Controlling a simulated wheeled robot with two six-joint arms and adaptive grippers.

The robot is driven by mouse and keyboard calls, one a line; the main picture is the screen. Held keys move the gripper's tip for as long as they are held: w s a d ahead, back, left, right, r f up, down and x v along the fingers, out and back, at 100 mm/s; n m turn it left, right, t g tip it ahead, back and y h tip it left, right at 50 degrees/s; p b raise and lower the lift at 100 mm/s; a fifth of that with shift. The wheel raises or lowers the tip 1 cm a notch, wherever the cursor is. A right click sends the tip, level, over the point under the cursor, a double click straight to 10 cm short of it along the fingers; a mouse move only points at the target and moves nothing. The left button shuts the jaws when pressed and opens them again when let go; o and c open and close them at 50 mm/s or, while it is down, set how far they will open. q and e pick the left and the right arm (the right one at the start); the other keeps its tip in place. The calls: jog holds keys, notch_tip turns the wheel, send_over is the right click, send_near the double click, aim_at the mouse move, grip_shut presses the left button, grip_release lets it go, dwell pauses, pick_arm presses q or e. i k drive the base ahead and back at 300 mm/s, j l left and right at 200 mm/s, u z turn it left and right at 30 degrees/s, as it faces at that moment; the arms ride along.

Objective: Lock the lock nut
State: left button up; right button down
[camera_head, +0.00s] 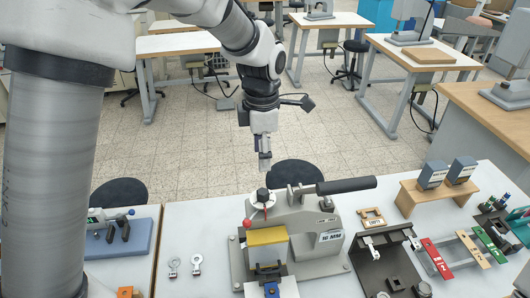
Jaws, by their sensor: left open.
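A grey foil stamping press (310,222) stands on the white table in the middle of the head view. It has a long black lever handle (346,186) pointing right and a yellow block (267,236) at its front. A black knob (262,194) sits on a white dial with a red mark on top of the press; I cannot tell for sure whether it is the lock nut. My left gripper (264,160) is open and empty, pointing down above and slightly behind the knob, apart from it. My right gripper is not in view.
Two ring-ended metal pieces (196,264) lie left of the press. A blue-based device (118,238) stands further left. On the right are a wooden stand (436,192) with two dark boxes, a dark fixture (388,266) and coloured strips (437,259). Stools and tables stand behind.

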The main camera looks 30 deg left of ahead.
aim_at(246, 223)
jog(key=k, duration=1)
